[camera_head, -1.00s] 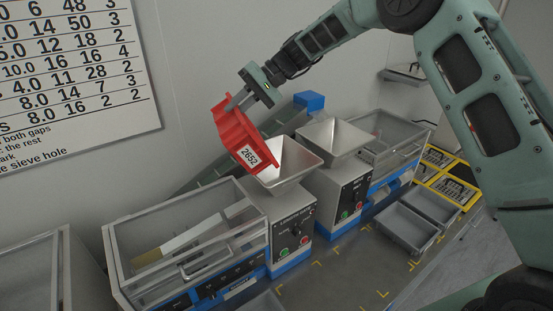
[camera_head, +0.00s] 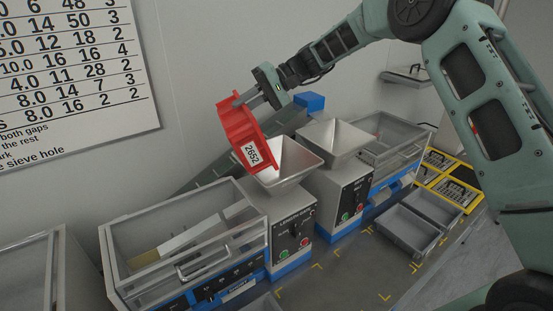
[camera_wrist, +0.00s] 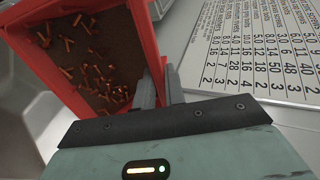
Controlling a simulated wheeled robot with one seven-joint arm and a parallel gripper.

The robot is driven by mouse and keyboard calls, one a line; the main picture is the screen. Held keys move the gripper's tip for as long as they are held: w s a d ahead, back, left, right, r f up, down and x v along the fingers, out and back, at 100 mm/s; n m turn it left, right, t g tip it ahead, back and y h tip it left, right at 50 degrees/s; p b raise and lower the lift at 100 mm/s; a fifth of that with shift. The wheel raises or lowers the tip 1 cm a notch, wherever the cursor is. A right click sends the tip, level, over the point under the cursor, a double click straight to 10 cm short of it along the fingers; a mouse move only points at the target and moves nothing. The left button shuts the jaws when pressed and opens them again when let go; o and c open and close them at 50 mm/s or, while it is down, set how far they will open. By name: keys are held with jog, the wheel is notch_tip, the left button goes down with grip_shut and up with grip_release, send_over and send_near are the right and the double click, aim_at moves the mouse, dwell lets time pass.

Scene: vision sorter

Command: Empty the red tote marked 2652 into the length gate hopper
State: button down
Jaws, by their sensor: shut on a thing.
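The red tote (camera_head: 236,127) carries a white label reading 2652. It is steeply tilted, its lower, labelled end over the left hopper (camera_head: 292,158) on the machine marked as a length gate (camera_head: 293,228). My gripper (camera_head: 246,97) is shut on the tote's wall near its upper end; the wrist view shows the fingers (camera_wrist: 161,88) at the red rim. In the wrist view, several small copper-coloured pieces (camera_wrist: 95,75) lie scattered on the tote's dark inside. I cannot tell whether any are in the hopper; the tote hides part of its mouth.
A second hopper (camera_head: 335,137) stands close on the right. A glass-covered unit (camera_head: 185,240) is at the left. Grey bins (camera_head: 405,230) sit on the bench at the right. A wall chart (camera_head: 70,70) hangs behind.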

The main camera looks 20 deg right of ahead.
jog(key=shift+w+d+y+b, duration=0.1)
jog(key=shift+d+y+b, duration=0.2)
jog(key=shift+d, duration=0.1)
jog(key=d, duration=0.1)
jog(key=d+y, duration=0.1)
jog(key=d, duration=0.1)
jog(key=shift+d+r+y+b, duration=0.25)
jog(key=shift+d+y+b, duration=0.1)
jog(key=shift+y+b, duration=0.05)
dwell(0.4)
jog(key=shift+w+d+r+y+b, duration=0.15)
jog(key=shift+d+y+b, duration=0.45)
jog(key=shift+d+b, duration=0.3)
dwell(0.4)
jog(key=shift+d+y+b, duration=1.1)
jog(key=shift+d+b, duration=0.35)
dwell(0.5)
jog(key=shift+f, duration=0.2)
jog(key=shift+d+f+y+b, duration=0.15)
jog(key=shift+d+y+b, duration=0.35)
jog(key=shift+d+b, duration=0.1)
dwell(0.7)
